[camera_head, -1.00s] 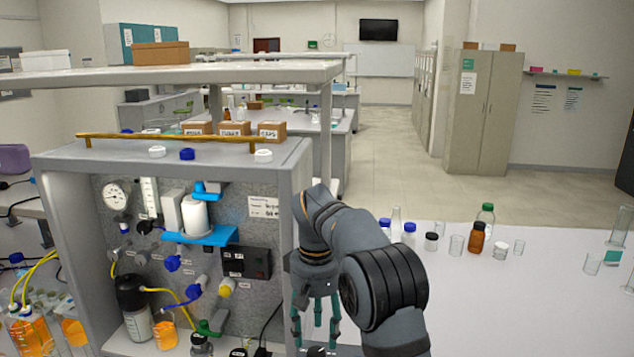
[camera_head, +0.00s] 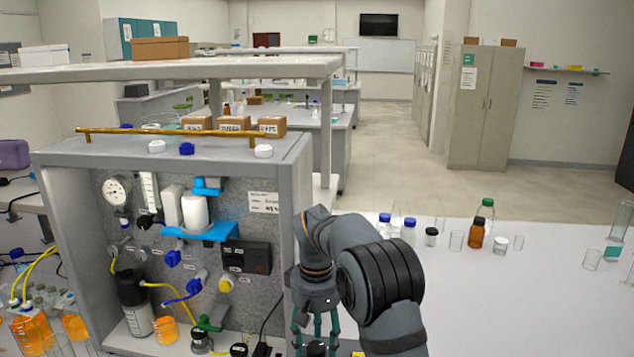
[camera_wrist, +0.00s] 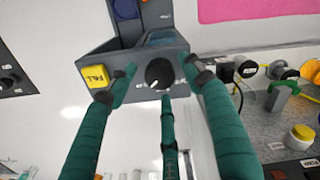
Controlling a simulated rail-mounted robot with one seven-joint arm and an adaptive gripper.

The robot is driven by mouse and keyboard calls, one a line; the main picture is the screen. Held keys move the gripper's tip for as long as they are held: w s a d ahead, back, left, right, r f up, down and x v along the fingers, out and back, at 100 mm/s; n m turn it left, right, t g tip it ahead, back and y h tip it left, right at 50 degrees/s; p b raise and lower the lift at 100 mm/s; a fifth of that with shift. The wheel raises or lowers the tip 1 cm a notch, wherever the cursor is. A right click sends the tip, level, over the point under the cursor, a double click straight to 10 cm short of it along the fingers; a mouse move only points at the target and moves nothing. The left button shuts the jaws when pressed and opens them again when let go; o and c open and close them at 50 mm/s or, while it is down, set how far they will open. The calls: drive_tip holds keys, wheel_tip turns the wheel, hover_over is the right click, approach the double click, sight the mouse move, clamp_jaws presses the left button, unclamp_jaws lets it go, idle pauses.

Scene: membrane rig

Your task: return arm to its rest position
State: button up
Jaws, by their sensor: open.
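My gripper (camera_head: 317,328) has green fingers and hangs pointing down in the head view, just right of the rig cabinet (camera_head: 300,190). In the wrist view my gripper (camera_wrist: 160,82) has its fingers spread around a black knob (camera_wrist: 159,73) with a white pointer. The knob sits on a grey control box (camera_wrist: 200,47) beside a yellow button marked FILL (camera_wrist: 96,77). No object shows held between the fingers. Whether any finger touches the knob or box cannot be told.
The rig panel (camera_head: 265,222) with valves, tubing and a gauge stands at left. Bottles, including a brown one (camera_head: 476,234), and glassware stand along the back of the white bench (camera_head: 500,310). The bench front at right is clear.

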wheel_tip(320, 180, up, 11)
wheel_tip(320, 180, down, 12)
drive_tip(key=shift+s+r, duration=0.1)
drive_tip(key=shift+n+p, duration=0.3)
drive_tip(key=shift+n, duration=0.3)
drive_tip(key=n, duration=0.2)
drive_tip(key=shift+r+n, duration=0.1)
drive_tip(key=shift+n, duration=0.2)
drive_tip(key=n+p, duration=0.1)
drive_tip(key=n, duration=0.9)
drive_tip(key=shift+n+p, duration=0.3)
drive_tip(key=shift+p, duration=0.1)
drive_tip(key=n, duration=0.5)
drive_tip(key=shift+n, duration=0.3)
